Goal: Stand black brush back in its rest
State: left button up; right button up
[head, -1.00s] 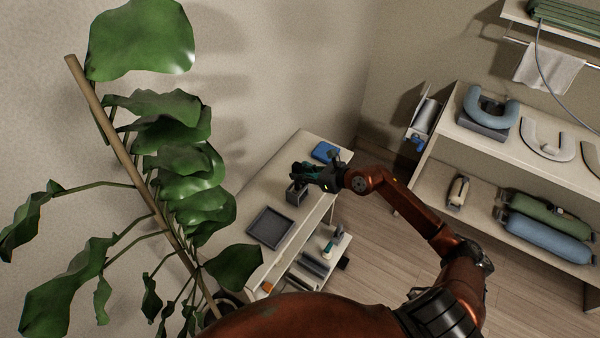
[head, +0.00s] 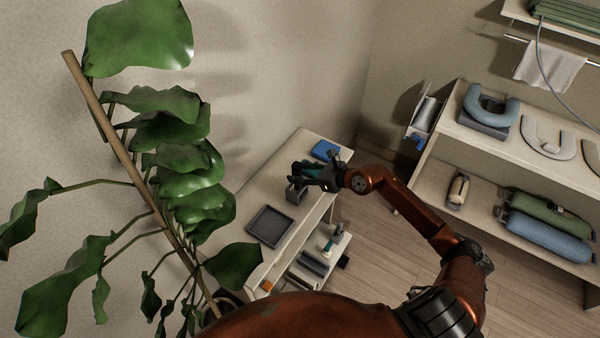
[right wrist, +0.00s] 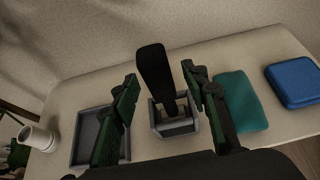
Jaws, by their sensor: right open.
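The black brush (right wrist: 154,70) stands in the grey rest (right wrist: 174,122) in the right wrist view, leaning slightly left with its broad dark end up. Its lower end is inside the rest; how deep it sits is hidden. My right gripper (right wrist: 163,92) is open, with one finger on each side of the brush and visible gaps between. In the head view my right gripper (head: 312,175) is above the table beside the rest (head: 295,193), and the brush cannot be made out clearly there. My left gripper is not in view.
A shallow grey tray (right wrist: 88,136) lies left of the rest, and a teal cloth (right wrist: 240,100) lies right of it. A blue case (right wrist: 293,82) is at far right, a white cup (right wrist: 38,138) at far left. A leafy plant (head: 180,170) stands left of the table.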

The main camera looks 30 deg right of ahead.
dwell(0.4)
jog(key=p+v, duration=0.2)
jog(key=v, duration=0.6)
dwell(1.4)
dwell(0.3)
jog(key=v, duration=1.2)
jog(key=shift+d+f, duration=0.1)
dwell(0.5)
